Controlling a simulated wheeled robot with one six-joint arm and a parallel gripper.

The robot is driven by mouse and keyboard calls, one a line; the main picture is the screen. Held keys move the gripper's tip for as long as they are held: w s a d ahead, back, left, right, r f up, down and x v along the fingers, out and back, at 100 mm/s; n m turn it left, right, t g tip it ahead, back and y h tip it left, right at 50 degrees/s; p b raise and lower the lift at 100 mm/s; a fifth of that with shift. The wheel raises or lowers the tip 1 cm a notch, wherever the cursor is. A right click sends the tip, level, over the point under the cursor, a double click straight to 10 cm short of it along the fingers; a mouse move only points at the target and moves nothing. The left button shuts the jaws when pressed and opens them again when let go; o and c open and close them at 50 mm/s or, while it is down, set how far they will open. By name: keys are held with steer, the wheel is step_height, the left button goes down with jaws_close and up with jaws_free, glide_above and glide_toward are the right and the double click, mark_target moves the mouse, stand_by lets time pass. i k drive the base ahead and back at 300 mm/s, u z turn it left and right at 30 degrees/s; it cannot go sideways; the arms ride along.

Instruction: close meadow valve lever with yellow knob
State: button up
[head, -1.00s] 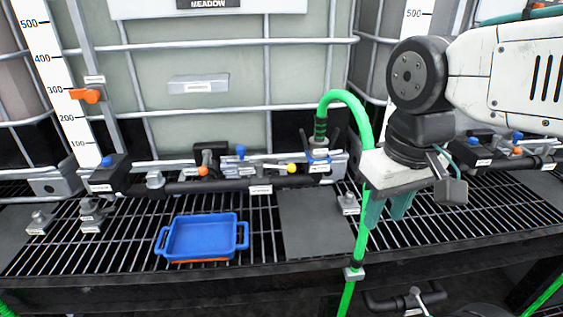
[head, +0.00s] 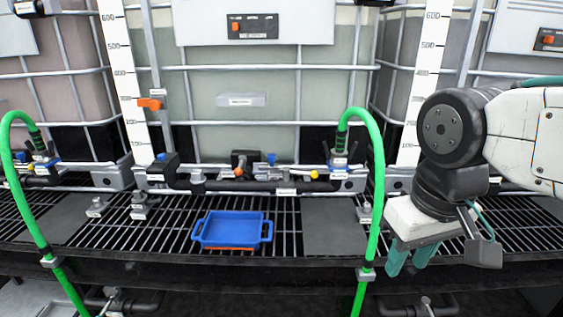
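The small yellow knob (head: 314,174) shows in the head view on the valve row of the middle tote. Its thin lever seems to lie roughly along the dark pipe, but the details are too small to be sure. A dark valve body with an orange knob (head: 238,171) is just to its left. The green hose's coupling stands to its right. My gripper (head: 410,260) hangs at the right, well apart from the yellow knob and nearer to me. Its two teal fingers point down with a small gap between them and nothing visible in it.
A blue tray (head: 232,231) sits on the black grating below the valves. A green hose (head: 377,200) arches down between the yellow knob and my gripper. Another green hose (head: 48,240) is at the left. A flat dark plate (head: 332,228) lies right of the tray.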

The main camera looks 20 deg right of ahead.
mark_target(286, 170)
steer(key=u, duration=0.05)
steer(key=i, duration=0.9)
steer(key=z, duration=0.2)
